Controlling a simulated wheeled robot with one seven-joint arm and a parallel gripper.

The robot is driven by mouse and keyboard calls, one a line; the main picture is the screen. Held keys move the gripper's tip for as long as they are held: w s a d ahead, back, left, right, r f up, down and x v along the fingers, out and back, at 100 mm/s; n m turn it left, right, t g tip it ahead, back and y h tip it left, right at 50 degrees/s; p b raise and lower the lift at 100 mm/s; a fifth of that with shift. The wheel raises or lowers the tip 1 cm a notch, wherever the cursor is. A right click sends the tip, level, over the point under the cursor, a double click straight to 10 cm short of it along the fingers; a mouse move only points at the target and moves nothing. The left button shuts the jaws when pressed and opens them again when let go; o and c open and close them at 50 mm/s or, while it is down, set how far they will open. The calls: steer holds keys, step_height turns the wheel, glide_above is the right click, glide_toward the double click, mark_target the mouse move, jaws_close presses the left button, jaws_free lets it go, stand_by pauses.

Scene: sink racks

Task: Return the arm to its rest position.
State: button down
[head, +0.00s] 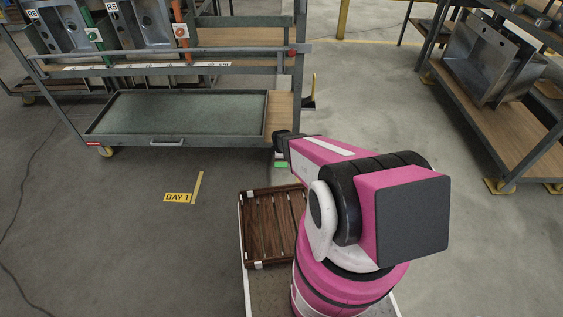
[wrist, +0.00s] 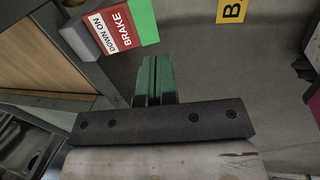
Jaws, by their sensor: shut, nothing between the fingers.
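My gripper (wrist: 156,76) shows in the wrist view as two green fingers pressed together, with nothing between them. In the head view my pink arm reaches forward toward the near right corner of a grey cart (head: 102,129); the fingers cannot be made out there. A red, white and green brake tag (wrist: 119,29), reading "BRAKE DOWN ON", is just beyond and left of the fingertips in the wrist view. A gap shows between tag and fingers in the picture.
A slatted wooden tray (head: 246,237) sits beside my arm's base. The cart holds a green-grey drawer tray (head: 190,112) and steel sinks (head: 62,28) above. A rack with a sink (head: 480,62) stands at right. Floor around the BAY 1 marking (head: 177,198) is clear.

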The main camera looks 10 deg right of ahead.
steer(key=s+d+r+m, duration=0.1)
steer(key=s+r+m, duration=0.4)
steer(key=r, duration=0.6)
steer(key=s+d+r+m+g, duration=0.1)
steer(key=s+r+m, duration=0.4)
steer(key=r, duration=0.6)
steer(key=s+r+m+g, duration=0.1)
steer(key=s+r+m, duration=0.4)
steer(key=r, duration=0.5)
steer(key=shift+s+d+r+m, duration=0.4)
steer(key=shift+s, duration=0.75)
